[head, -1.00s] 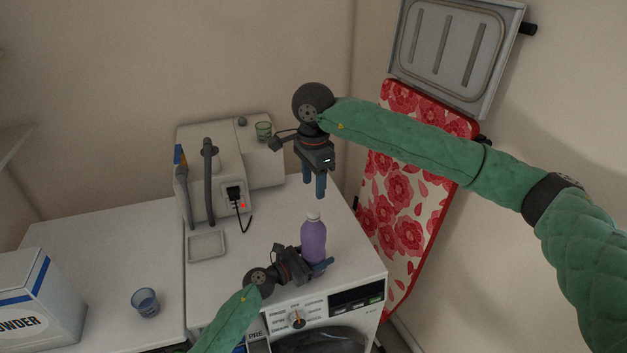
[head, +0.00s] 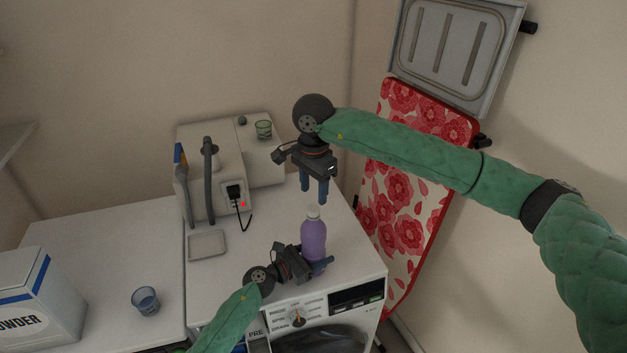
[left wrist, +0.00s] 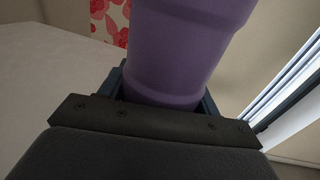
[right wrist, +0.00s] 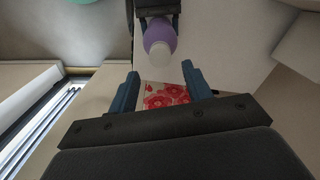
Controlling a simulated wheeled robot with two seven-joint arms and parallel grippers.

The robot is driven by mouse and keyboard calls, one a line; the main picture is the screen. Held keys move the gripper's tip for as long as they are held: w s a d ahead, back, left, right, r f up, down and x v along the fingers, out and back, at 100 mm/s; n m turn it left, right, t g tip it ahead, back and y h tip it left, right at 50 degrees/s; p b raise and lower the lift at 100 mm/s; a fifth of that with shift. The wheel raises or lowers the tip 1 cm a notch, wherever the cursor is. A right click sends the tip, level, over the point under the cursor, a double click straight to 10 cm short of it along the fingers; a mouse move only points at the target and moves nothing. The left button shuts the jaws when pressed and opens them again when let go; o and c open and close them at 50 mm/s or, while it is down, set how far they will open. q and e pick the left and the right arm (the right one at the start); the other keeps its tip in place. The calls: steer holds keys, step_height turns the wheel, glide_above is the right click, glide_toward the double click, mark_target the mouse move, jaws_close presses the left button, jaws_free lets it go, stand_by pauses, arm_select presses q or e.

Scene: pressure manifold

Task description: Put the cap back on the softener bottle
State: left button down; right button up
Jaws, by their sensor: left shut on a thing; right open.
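The purple softener bottle (head: 313,238) stands upright near the front right of the white washing machine top. My left gripper (head: 318,266) is shut around its lower part; its two fingers also show on either side of the bottle (left wrist: 180,50) in the left wrist view. A pale round cap (right wrist: 160,53) shows on the bottle's top in the right wrist view, and it shows in the head view (head: 313,212). I cannot tell how firmly it sits. My right gripper (head: 314,190) is open and empty, pointing down just above the cap, not touching it.
A small tray (head: 207,245) lies left of the bottle. A powder box (head: 40,300) and blue cup (head: 145,301) are farther left. A floral ironing board (head: 400,210) leans right.

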mark_target(314, 208)
steer(key=shift+f, duration=2.7)
steer(key=shift+c, duration=0.4)
steer(key=c, duration=1)
